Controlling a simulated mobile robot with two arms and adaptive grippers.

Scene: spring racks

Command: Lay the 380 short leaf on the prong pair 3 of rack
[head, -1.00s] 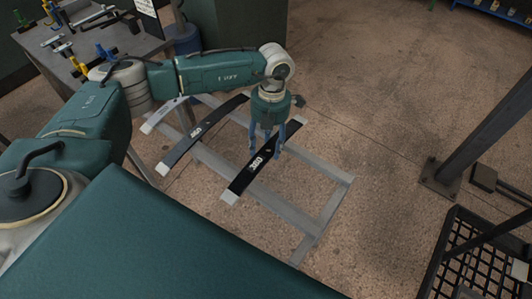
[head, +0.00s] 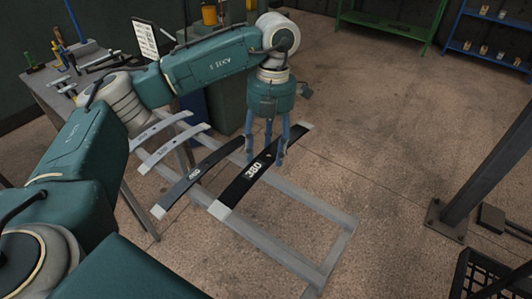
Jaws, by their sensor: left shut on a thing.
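The 380 short leaf (head: 247,185) is a black, slightly bowed strip with white "380" lettering and pale ends. It lies across the rails of the grey metal rack (head: 318,204); I cannot tell whether it rests on the prongs or hangs just above them. My left gripper (head: 265,158) points down from above, its blue fingers shut on the leaf near its middle. The prongs under the leaf are hidden. My right gripper is not in view.
Another black leaf (head: 199,172) lies left of the 380 leaf, and two silver leaves (head: 168,146) lie farther left. The rack's right end is bare. A tool bench (head: 62,92) stands at upper left, a post (head: 490,150) and black crate (head: 478,279) at right.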

